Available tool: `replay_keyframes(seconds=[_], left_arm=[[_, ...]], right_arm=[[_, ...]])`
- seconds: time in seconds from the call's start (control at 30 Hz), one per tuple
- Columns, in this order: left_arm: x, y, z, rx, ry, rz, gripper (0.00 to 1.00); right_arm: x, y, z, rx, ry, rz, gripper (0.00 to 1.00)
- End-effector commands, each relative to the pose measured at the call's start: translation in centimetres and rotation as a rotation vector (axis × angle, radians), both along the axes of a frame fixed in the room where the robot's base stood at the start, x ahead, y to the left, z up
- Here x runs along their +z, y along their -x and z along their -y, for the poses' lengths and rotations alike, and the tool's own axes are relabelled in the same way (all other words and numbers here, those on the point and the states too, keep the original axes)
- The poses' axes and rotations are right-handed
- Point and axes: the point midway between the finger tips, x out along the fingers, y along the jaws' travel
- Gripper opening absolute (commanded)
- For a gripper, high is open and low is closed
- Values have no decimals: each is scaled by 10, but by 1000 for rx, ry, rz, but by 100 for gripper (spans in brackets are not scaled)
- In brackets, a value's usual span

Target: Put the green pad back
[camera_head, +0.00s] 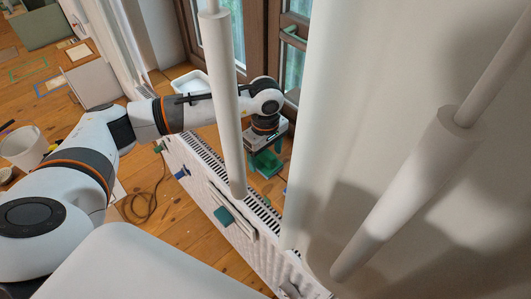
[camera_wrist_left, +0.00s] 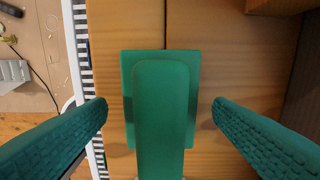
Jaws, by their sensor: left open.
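The green pad (camera_wrist_left: 190,130) lies flat on a wooden board, with a rounded green handle (camera_wrist_left: 160,110) standing over its middle. In the head view the pad (camera_head: 266,164) is under my left wrist by the window, partly hidden by the gripper. My left gripper (camera_head: 264,151) points down over it. In the left wrist view its two green-lined fingers (camera_wrist_left: 160,103) are wide apart, one on each side of the handle, with clear gaps. Nothing is between them in a grip. My right gripper is not in view.
A white ribbed radiator (camera_head: 205,185) with a slotted top runs beside the board. A teal block (camera_head: 224,216) and a blue one (camera_head: 181,173) are on its side. A white tray (camera_head: 190,83) is near the window.

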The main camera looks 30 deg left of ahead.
Motion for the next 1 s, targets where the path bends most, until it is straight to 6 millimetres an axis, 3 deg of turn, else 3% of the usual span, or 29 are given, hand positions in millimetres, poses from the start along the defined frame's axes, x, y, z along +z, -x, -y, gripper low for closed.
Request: replay_keyframes(seconds=[0.5,0.7,1.0], left_arm=[[100,-1,0,-1,1,5,76],[118,-1,0,0,1,3,76],[120,0,0,-1,1,2,76]], right_arm=[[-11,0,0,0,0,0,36],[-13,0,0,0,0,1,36],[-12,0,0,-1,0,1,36]])
